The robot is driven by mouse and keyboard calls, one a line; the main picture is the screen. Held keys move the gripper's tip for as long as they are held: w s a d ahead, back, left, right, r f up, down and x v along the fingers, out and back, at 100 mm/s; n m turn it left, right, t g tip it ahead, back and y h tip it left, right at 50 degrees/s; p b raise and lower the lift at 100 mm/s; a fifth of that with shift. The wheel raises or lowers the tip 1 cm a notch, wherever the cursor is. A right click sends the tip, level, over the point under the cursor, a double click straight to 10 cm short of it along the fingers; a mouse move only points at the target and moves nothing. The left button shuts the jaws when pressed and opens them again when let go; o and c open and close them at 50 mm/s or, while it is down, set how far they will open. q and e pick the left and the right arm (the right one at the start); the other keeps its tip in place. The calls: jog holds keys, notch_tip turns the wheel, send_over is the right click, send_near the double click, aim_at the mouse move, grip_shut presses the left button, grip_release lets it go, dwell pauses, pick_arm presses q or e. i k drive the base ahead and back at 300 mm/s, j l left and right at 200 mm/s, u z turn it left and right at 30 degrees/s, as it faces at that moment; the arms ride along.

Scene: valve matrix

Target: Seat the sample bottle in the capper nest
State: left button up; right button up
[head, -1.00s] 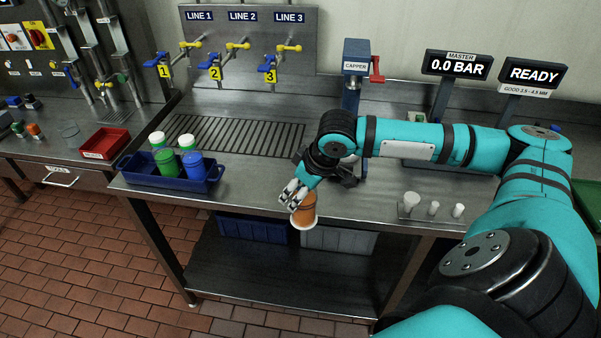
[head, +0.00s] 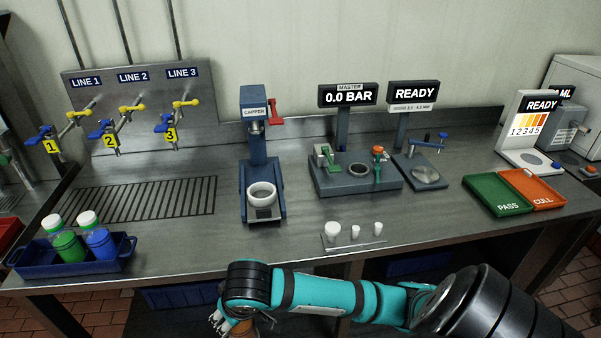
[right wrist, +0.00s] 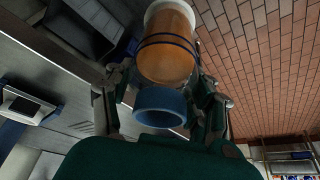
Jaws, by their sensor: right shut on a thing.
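The sample bottle, with an orange body, is in my right gripper and shows in the right wrist view (right wrist: 167,55). A little of its orange (head: 243,328) shows at the bottom edge of the head view. My right gripper (head: 222,322) is shut on it in front of the bench, well away from the capper. A blue ring (right wrist: 160,108) shows just below the orange body; I cannot tell whether it belongs to the bottle. The blue capper (head: 257,140) stands on the bench with a red handle. Its nest, a white ring (head: 262,195), looks empty. My left gripper is out of view.
A blue tray (head: 30,268) with a green and a blue bottle stands at the left. Several small white pieces (head: 355,232) stand on a plate near the front edge. A fixture (head: 350,185) is right of the capper. The bench in front of the nest is clear.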

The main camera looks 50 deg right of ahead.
aim_at(263, 205)
jog(key=i+j+z, duration=0.15)
jog(key=z, duration=0.25)
jog(key=i+j+z, duration=0.15)
jog(key=j+z, duration=0.25)
jog(key=i+j+z, duration=0.1)
jog(key=z, duration=0.35)
jog(key=j+z, duration=0.4)
